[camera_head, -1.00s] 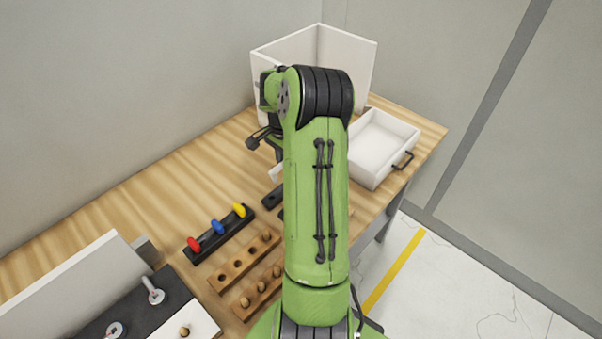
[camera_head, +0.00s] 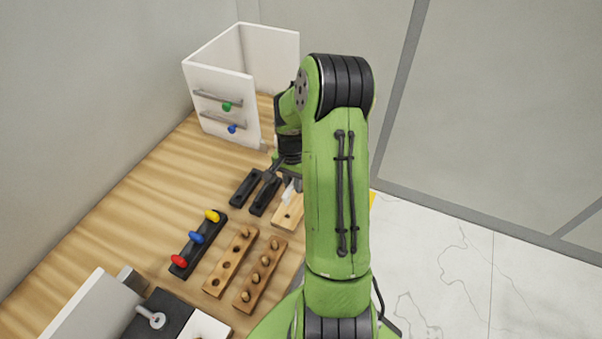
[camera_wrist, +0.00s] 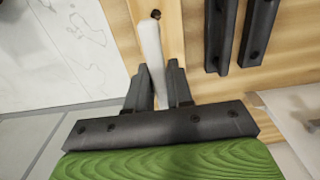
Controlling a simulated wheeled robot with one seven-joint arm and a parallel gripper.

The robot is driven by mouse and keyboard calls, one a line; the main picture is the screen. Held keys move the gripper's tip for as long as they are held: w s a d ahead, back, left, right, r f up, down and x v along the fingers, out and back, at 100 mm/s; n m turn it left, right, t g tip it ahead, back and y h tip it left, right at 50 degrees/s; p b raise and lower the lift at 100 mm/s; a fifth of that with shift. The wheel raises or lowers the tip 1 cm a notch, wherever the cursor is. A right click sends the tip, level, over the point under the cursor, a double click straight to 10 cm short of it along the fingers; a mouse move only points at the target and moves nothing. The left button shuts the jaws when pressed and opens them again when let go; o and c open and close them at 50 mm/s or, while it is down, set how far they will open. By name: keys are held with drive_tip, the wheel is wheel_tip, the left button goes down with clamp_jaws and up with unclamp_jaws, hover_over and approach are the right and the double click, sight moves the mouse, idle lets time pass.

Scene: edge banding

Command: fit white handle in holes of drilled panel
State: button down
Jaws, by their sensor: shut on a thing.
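The white handle (camera_wrist: 152,50) is a slim pale bar held upright between the fingers of my gripper (camera_wrist: 156,78). Its far end reaches over a light wood drilled panel (camera_wrist: 173,22) with a dark hole near that end. I cannot tell whether the handle touches the panel or is above it. In the head view the drilled panel (camera_head: 291,216) lies at the table's right edge, partly behind my arm. The white handle (camera_head: 289,190) shows at the panel's upper end, just below my gripper (camera_head: 289,182), which is mostly hidden there.
Two black bars (camera_head: 245,187) lie left of the panel. A black rack (camera_head: 187,258) with red, blue and yellow knobs and wooden racks (camera_head: 231,262) with pegs are nearer. A white cabinet (camera_head: 225,110) stands behind. Bare tabletop (camera_head: 140,195) is free at left.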

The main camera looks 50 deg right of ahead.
drive_tip(key=shift+w+f+b, duration=0.1)
drive_tip(key=shift+f+b, duration=0.25)
drive_tip(key=shift+f, duration=0.25)
drive_tip(key=b, duration=0.3)
hover_over(294, 204)
drive_tip(key=shift+f, duration=2.15)
drive_tip(key=shift+f+b, duration=1)
drive_tip(key=shift+b, duration=0.1)
drive_tip(key=c, duration=0.9)
unclamp_jaws()
drive_tip(key=shift+r+p, duration=1.85)
drive_tip(key=shift+r, duration=0.8)
drive_tip(key=shift+f, duration=0.1)
